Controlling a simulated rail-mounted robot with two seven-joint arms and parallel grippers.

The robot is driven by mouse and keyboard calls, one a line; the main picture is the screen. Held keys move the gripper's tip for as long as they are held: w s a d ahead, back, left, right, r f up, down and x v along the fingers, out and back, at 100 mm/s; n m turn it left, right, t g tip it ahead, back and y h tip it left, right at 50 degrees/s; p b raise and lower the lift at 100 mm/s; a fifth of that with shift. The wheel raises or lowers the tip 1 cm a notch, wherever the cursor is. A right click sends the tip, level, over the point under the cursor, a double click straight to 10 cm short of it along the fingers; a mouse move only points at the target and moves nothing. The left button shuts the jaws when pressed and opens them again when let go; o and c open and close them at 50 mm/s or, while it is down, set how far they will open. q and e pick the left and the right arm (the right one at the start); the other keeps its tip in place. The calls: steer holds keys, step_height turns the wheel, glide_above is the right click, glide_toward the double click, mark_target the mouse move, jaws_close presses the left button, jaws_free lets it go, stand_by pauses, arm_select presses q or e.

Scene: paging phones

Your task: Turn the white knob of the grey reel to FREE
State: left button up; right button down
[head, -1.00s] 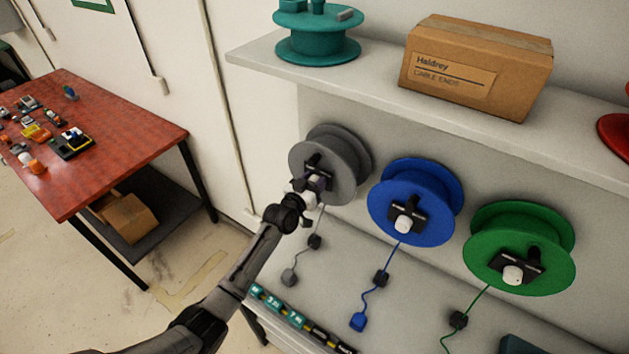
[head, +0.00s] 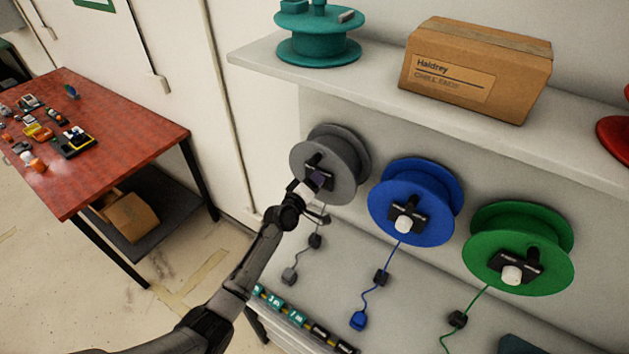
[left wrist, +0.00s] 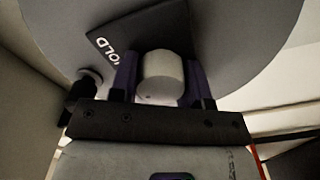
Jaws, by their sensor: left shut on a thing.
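The grey reel (head: 343,148) hangs on the wall panel at the left end of a row of reels. My left gripper (head: 318,181) is at the front of its hub. In the left wrist view the white knob (left wrist: 161,76) sits between the purple fingers, one on each side, and the gripper is shut on it. A dark plate (left wrist: 130,35) behind the knob shows the letters "OLD", with the rest of the word hidden. The FREE mark and the knob's pointer cannot be seen. My right gripper is not in view.
A blue reel (head: 412,182) and a green reel (head: 497,225) hang to the right, each with its own white knob. Cords with dark blocks hang below the reels. A shelf (head: 385,92) with a cardboard box (head: 478,65) juts out above. A red table (head: 110,130) stands at left.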

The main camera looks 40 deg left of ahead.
arm_select(q)
steer(key=n, duration=0.5)
steer(key=shift+f, duration=0.1)
steer(key=shift+n, duration=0.6)
steer(key=o, duration=0.9)
steer(key=s, duration=0.4)
steer(key=s+d, duration=0.1)
steer(key=s, duration=0.8)
steer(key=shift+s+d, duration=0.15)
steer(key=shift+s, duration=0.25)
